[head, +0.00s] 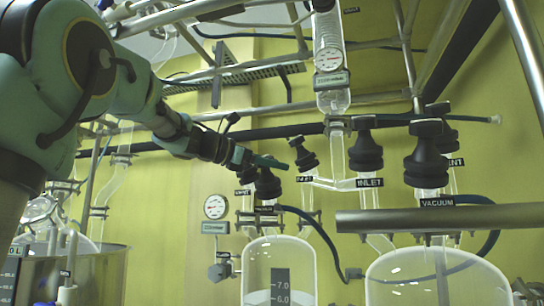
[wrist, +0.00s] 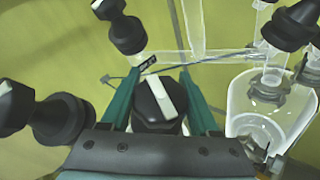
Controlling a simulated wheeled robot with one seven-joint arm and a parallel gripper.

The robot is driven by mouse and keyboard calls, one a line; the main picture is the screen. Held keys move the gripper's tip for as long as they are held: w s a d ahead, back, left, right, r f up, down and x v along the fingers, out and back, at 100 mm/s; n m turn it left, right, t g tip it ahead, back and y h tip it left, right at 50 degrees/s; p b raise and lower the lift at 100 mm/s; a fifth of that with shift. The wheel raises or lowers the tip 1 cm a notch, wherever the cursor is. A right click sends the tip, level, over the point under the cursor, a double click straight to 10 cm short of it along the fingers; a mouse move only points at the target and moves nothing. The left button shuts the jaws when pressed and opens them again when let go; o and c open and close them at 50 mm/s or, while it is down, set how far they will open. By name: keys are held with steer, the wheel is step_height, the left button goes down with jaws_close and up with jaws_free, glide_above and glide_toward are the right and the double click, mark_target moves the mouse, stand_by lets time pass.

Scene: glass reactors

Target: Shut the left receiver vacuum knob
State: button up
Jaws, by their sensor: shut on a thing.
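The black knob (head: 267,187) stands above the left receiver (head: 279,262) in the head view. Its own label cannot be read there. In the wrist view the knob (wrist: 154,112) sits between my green fingers, with a pale bar across its top that runs nearly up and down, slightly tilted. My gripper (head: 266,162) reaches it from the upper left and is shut on it; the gripper (wrist: 159,74) also shows in the wrist view, one finger on each side of the knob. The far fingertips overlap the knob's top in the head view, so the exact contact is partly hidden.
An INLET knob (head: 303,155) stands close right of my gripper. Farther right are the right receiver's INLET knob (head: 366,152) and VACUUM knob (head: 427,163). A black knob (wrist: 62,120) is close left in the wrist view. A dark hose (head: 324,238) and a gauge (head: 215,207) are nearby.

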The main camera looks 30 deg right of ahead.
steer(key=m+g+p, duration=0.1)
steer(key=m+g+y+p, duration=0.1)
steer(key=m+p, duration=0.1)
steer(key=m+g+p, duration=0.1)
steer(key=g+p, duration=0.1)
steer(key=shift+s+r+y, duration=0.25)
steer(key=shift+y, duration=0.15)
steer(key=m+g+y+p, duration=0.1)
steer(key=m+p, duration=0.1)
steer(key=p, duration=0.1)
steer(key=m+g+y+p, duration=0.1)
steer(key=m+g+p, duration=0.1)
steer(key=p, duration=0.1)
steer(key=shift+s+a+f+y, duration=0.1)
steer(key=shift+s+a+y, duration=0.1)
steer(key=shift+s+y, duration=0.2)
steer(key=m+y+p, duration=0.1)
steer(key=p, duration=0.1)
steer(key=m+g+y+p, duration=0.1)
steer(key=p, duration=0.1)
steer(key=m+g+y+p, duration=0.1)
steer(key=p, duration=0.2)
steer(key=shift+s+a+f+m, duration=0.2)
steer(key=shift+a+f+m, duration=0.05)
steer(key=shift+f+m, duration=0.1)
steer(key=shift+a+f+m+y+p, duration=0.15)
steer(key=shift+f+m+y+p, duration=0.3)
steer(key=shift+y+p, duration=0.6)
steer(key=shift+s+g, duration=0.1)
steer(key=shift+g, duration=0.2)
